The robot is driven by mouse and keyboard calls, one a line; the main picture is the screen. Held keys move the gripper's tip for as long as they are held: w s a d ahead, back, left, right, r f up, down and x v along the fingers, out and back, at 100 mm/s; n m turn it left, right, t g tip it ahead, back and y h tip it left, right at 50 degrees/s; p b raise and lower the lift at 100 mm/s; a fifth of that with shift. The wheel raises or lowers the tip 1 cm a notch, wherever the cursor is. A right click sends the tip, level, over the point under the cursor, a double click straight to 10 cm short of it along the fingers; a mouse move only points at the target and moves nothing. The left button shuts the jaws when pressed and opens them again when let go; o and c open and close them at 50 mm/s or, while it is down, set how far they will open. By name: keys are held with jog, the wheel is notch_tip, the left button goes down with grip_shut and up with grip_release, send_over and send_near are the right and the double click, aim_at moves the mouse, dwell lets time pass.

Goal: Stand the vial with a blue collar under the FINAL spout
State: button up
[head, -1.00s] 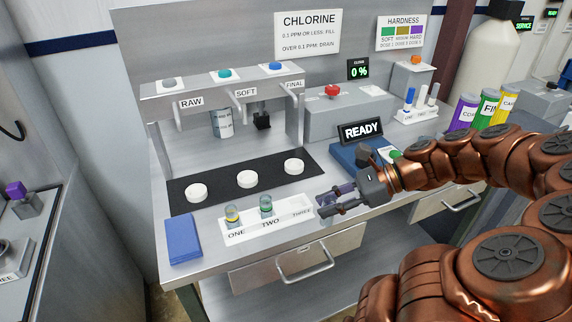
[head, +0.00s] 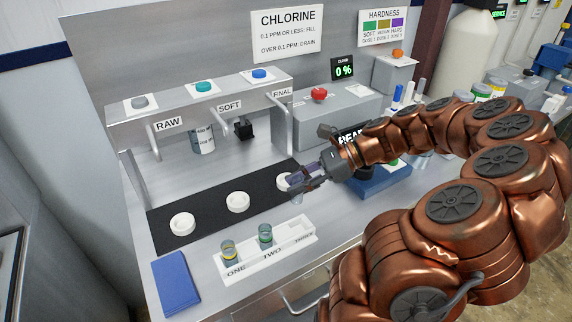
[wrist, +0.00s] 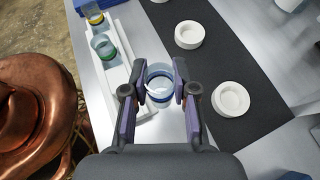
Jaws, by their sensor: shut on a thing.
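My gripper (head: 305,178) is shut on a clear vial with a blue collar (wrist: 160,86), held upright between the fingers in the wrist view. In the head view the vial is mostly hidden by the fingers. The FINAL spout (head: 282,104) is the rightmost of the three, with a white round pad (wrist: 231,98) below it. In the head view my gripper partly covers that pad. In the wrist view the vial is left of the pad, between the white rack (wrist: 125,64) and the black mat (wrist: 262,87).
The rack holds a yellow-collared vial (head: 229,250) at ONE and a green-collared vial (head: 265,236) at TWO; THREE looks empty. White pads (head: 182,224) and (head: 237,202) sit under RAW and SOFT. A blue pad (head: 176,283) lies at the front left.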

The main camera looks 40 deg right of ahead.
jog(key=w+d+p, duration=0.1)
jog(key=w, duration=0.2)
jog(key=w+d+p, duration=0.1)
jog(key=w+d, duration=0.1)
jog(key=w, duration=0.2)
jog(key=w+d+f+p, duration=0.1)
jog(key=w, duration=0.2)
jog(key=shift+w+d+f, duration=0.1)
jog(key=shift+w+d, duration=0.2)
jog(key=shift+w, duration=0.05)
jog(key=shift+f+p, duration=0.65)
jog(key=shift+f, duration=1.05)
jog(key=shift+f, duration=0.2)
jog(key=o, duration=0.9)
jog(key=shift+o, duration=0.2)
